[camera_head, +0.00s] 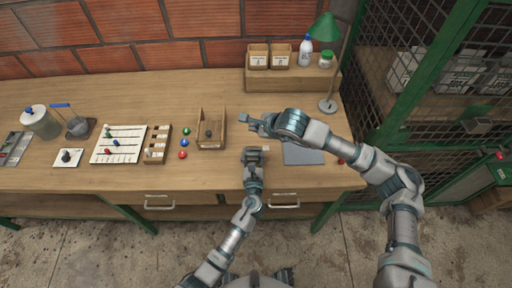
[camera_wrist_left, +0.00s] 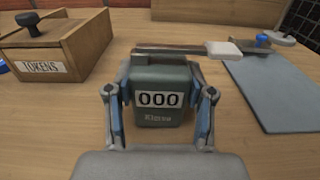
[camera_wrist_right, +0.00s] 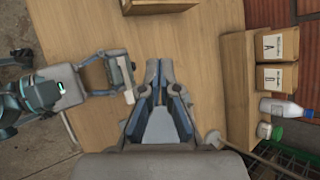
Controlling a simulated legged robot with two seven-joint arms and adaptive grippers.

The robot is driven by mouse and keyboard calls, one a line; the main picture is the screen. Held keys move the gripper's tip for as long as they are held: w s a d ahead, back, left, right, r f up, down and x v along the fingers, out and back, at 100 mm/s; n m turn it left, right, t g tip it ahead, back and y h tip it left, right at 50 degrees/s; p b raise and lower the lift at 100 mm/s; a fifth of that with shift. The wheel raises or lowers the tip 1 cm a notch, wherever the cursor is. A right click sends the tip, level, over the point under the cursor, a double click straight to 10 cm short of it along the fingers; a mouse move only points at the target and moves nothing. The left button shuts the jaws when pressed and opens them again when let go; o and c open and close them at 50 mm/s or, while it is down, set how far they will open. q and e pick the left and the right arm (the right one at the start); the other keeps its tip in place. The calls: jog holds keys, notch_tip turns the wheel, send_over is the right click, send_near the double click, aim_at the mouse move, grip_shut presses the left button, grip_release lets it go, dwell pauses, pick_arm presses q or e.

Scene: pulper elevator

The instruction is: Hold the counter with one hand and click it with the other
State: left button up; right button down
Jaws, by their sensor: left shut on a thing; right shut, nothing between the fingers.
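The counter (camera_wrist_left: 160,88) is a small grey-green block with a white "000" display, seen upright in the left wrist view. My left gripper (camera_wrist_left: 160,105) is shut on it, one finger on each side. In the head view my left gripper (camera_head: 256,152) is low over the table's front middle, and the counter is too small to make out clearly. My right gripper (camera_head: 246,118) is shut and empty, beyond my left one. In the right wrist view its closed fingers (camera_wrist_right: 158,68) are right of my left gripper (camera_wrist_right: 112,76), apart from it.
A wooden tokens box (camera_head: 223,130) stands left of the grippers. A blue-grey mat (camera_head: 303,154) lies to the right. A green lamp (camera_head: 327,103) and a raised shelf (camera_head: 290,84) with boxes and bottles are behind. Balls and a bead board (camera_head: 118,156) are farther left.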

aim_at(256, 149)
pick_arm(q)
jog(key=shift+d, duration=0.1)
jog(key=shift+a, duration=0.25)
jog(key=shift+d, duration=0.15)
pick_arm(e)
jog(key=f, duration=0.8)
jog(key=shift+d+f, duration=0.1)
jog(key=shift+d, duration=0.1)
jog(key=shift+f, duration=0.35)
jog(key=shift+a+f, duration=0.1)
dwell(0.7)
jog(key=shift+f, duration=0.2)
